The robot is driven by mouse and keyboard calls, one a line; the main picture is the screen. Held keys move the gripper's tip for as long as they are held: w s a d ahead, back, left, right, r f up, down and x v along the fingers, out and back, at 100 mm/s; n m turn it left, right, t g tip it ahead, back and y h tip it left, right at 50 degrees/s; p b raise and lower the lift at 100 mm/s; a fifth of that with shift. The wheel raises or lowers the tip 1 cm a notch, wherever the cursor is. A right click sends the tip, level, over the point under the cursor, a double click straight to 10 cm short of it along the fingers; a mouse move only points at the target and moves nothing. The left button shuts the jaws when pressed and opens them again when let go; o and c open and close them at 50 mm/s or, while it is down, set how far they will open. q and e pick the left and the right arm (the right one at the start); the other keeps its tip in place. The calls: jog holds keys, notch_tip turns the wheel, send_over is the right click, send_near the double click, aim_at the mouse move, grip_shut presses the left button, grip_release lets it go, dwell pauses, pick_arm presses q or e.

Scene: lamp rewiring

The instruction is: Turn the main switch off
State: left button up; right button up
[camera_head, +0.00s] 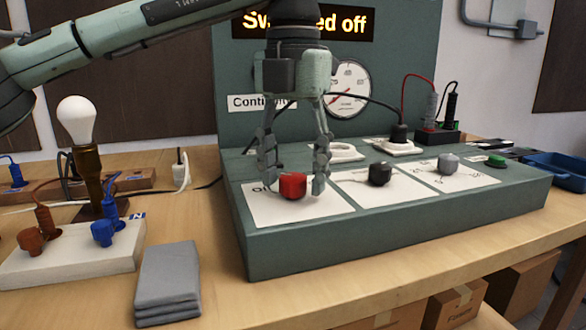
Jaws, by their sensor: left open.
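The main switch is a red knob (292,186) on a white plate on the sloped top of the green console (400,228). My left gripper (294,188) comes down from above, with one finger on each side of the red knob. Its jaws are open, and I cannot tell whether either finger touches the knob. The knob's pointer and most of the plate's lettering are hidden or too small to read. The display (345,24) at the back shows "Sw… ed off", its middle covered by my gripper. My right gripper is not in view.
A dark knob (379,174), a grey knob (448,164) and a green button (496,161) sit to the right. A dial gauge (348,90) stands behind. A bulb (76,121) on a lamp stand, a terminal board (75,262) and a folded grey cloth (168,282) are left.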

aim_at(293, 176)
pick_arm(q)
jog(key=shift+r, duration=0.1)
notch_tip(293, 176, up, 12)
dwell(0.4)
